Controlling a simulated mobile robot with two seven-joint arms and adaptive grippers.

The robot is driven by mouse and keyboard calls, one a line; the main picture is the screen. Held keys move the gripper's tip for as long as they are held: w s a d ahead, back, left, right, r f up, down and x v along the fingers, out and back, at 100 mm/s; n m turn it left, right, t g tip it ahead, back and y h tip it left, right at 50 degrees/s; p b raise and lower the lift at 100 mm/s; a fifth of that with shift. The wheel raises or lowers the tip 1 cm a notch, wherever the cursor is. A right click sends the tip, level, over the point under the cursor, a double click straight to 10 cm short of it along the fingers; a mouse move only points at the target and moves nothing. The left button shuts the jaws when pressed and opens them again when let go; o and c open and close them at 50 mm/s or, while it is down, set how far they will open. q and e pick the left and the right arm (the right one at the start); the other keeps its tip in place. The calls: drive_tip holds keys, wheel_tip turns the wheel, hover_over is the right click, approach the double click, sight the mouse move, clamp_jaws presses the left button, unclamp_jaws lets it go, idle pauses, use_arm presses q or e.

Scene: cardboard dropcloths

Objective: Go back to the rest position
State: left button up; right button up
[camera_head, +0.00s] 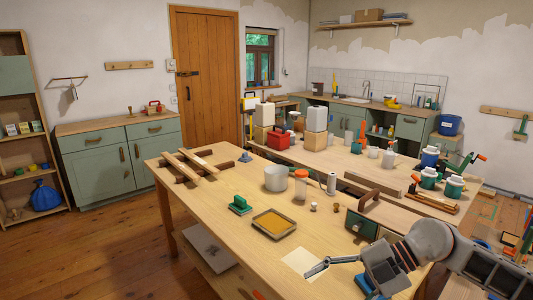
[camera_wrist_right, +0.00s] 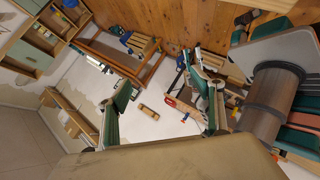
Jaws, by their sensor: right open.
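My right arm comes in from the lower right of the head view. Its gripper (camera_head: 338,274) is over the near right part of the wooden table (camera_head: 215,215), next to a white sheet (camera_head: 299,262). Its height above the tabletop is hard to tell. In the right wrist view the gripper's two green-padded fingers (camera_wrist_right: 165,105) are spread apart with nothing held between them. My left gripper is in neither view.
The table's front left is clear.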

drive_tip(key=a+r+m+t+y, duration=0.3)
drive_tip(key=a+r+t+y, duration=0.4)
drive_tip(key=a+r+t, duration=0.4)
drive_tip(key=w+d+f+m+t+h, duration=0.2)
drive_tip(key=d+m+t+h, duration=0.2)
drive_tip(key=d+m+h, duration=0.35)
drive_tip(key=w+d+f+m+t+h, duration=0.2)
drive_tip(key=w+d+m+t+h, duration=0.15)
drive_tip(key=d+m+h, duration=0.45)
drive_tip(key=s+d+f+m+g+h, duration=0.2)
drive_tip(key=s+d+f+h, duration=0.2)
drive_tip(key=d+f, duration=0.4)
drive_tip(key=s+d+f+g+h, duration=0.2)
drive_tip(key=s+d+f+g, duration=0.3)
drive_tip(key=s+f, duration=0.4)
drive_tip(key=s+d+f+g+h, duration=0.1)
drive_tip(key=s+d+f+g, duration=0.5)
drive_tip(key=s, duration=0.4)
drive_tip(key=w+a+f+m+t+y, duration=0.1)
drive_tip(key=a+f+m+t+y, duration=0.2)
drive_tip(key=a+f, duration=1.1)
drive_tip(key=a+t+y, duration=0.2)
drive_tip(key=y, duration=0.2)
drive_tip(key=shift+a+f, duration=0.2)
